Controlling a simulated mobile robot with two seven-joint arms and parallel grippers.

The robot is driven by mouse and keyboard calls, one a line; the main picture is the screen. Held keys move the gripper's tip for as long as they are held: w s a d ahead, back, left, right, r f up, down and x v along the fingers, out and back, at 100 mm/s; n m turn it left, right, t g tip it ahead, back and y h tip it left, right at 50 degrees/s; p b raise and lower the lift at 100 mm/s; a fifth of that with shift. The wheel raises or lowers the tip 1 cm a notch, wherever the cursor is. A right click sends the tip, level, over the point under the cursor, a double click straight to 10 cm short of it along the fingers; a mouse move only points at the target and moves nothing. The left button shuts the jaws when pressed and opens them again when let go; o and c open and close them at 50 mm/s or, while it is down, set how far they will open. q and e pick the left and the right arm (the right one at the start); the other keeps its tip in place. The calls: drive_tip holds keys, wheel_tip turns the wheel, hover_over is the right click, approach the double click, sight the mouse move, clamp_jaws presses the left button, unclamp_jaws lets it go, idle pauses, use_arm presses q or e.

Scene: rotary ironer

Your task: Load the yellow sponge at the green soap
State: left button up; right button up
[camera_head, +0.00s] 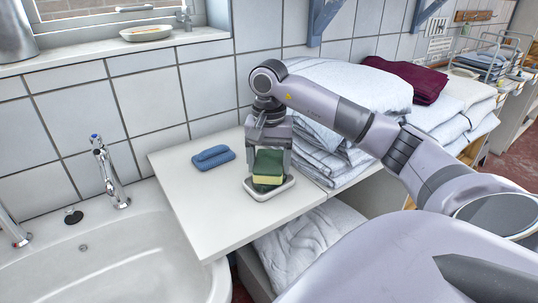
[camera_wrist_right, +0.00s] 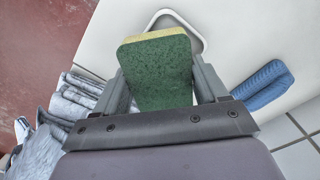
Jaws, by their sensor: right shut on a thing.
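The yellow sponge (camera_head: 267,176) has a dark green scouring side and a yellow layer. My right gripper (camera_head: 268,163) points down and is shut on it. The sponge is between the two fingers in the right wrist view (camera_wrist_right: 157,70), its green face toward the camera. Just below it in the head view is the green soap (camera_head: 263,187), mostly hidden by the sponge, in a white soap dish (camera_head: 262,196). The dish rim also shows beyond the sponge in the wrist view (camera_wrist_right: 172,13). I cannot tell whether sponge and soap touch. My left gripper is not in view.
The dish stands on a white board (camera_head: 207,205) next to a white sink (camera_head: 110,262) with a tap (camera_head: 110,170). A folded blue cloth (camera_head: 212,157) lies left of the dish. Stacked folded linens (camera_head: 335,155) stand close on the right. A tiled wall is behind.

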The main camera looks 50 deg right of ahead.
sight(269, 161)
drive_tip(key=shift+r+p, duration=2.35)
drive_tip(key=shift+r, duration=0.75)
